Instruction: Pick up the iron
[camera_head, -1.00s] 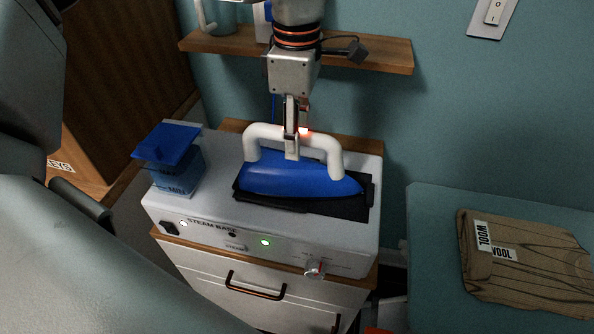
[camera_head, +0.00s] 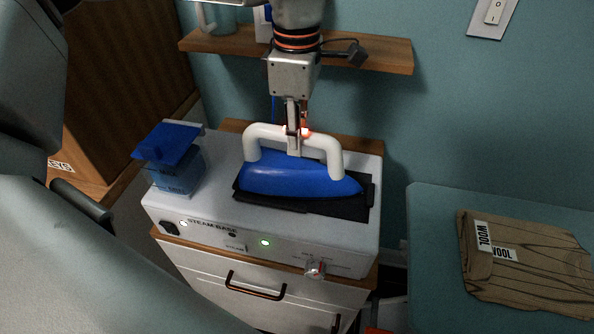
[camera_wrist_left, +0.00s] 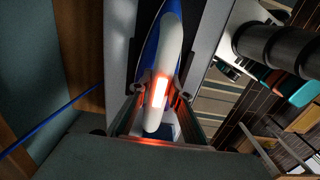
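The blue iron (camera_head: 300,181) with a thick white handle (camera_head: 261,134) rests flat on the dark pad (camera_head: 345,207) of the steam base. My left gripper (camera_head: 294,146) comes down from above, its fingers on either side of the middle of the handle. In the left wrist view the handle (camera_wrist_left: 171,55) lies between the two fingers (camera_wrist_left: 160,92), which look closed in on it; their contact faces are hard to make out. A red glow shows on the handle. My right gripper is not in view.
The white steam base (camera_head: 330,233) carries a blue-lidded water tank (camera_head: 172,165) at left. A wooden shelf (camera_head: 380,51) is on the wall behind my left arm. Folded brown wool cloth (camera_head: 520,265) lies on a teal board (camera_head: 435,250) at right.

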